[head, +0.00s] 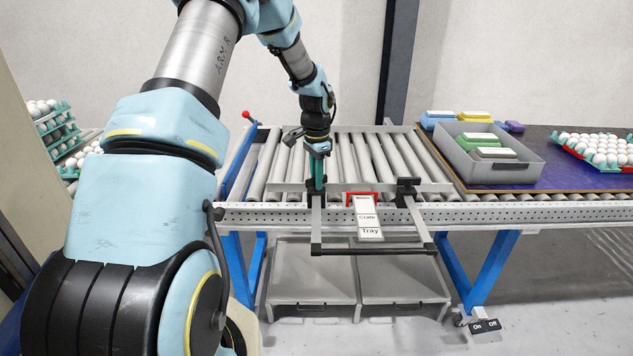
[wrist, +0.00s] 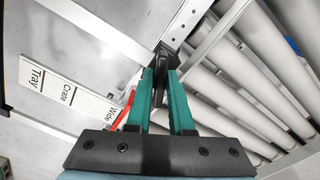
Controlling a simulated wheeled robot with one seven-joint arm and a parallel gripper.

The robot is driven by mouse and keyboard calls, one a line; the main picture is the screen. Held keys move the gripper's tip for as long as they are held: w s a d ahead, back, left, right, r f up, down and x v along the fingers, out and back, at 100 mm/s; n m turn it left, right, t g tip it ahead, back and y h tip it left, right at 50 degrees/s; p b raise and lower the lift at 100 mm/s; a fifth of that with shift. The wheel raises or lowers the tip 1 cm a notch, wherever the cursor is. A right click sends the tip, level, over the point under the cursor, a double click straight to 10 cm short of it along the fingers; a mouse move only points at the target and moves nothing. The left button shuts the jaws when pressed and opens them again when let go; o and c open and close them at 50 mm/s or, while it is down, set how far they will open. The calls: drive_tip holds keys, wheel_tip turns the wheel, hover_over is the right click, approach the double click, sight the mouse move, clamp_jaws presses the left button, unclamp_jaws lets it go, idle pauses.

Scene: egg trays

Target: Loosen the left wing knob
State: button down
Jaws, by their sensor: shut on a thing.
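My gripper (head: 317,186) points down at the left end of the guide on the front rail of the roller conveyor. In the wrist view its two green fingers (wrist: 163,80) are shut on the black left wing knob (wrist: 160,55). The fingers hide part of the knob, so I cannot tell how far it is turned. In the head view the arm end and fingers cover most of it. The black right wing knob (head: 407,183) stands apart on the right side of the same guide.
A label plate (head: 368,217) reading "Crate" and "Tray" lies between the knobs, with a red pointer (head: 350,197) beside it. A black guide bar (head: 372,248) sticks out in front. A grey crate (head: 488,168) and an egg tray (head: 597,160) stand at the right. The rollers (head: 360,155) are empty.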

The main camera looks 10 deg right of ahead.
drive_tip(key=n+b, duration=0.1)
drive_tip(key=n, duration=0.4)
drive_tip(key=shift+n, duration=0.3)
drive_tip(key=shift+n+b, duration=0.4)
drive_tip(key=shift+n, duration=1.8)
drive_tip(key=c, duration=0.8)
unclamp_jaws()
wheel_tip(320, 180, up, 11)
drive_tip(key=b, duration=0.2)
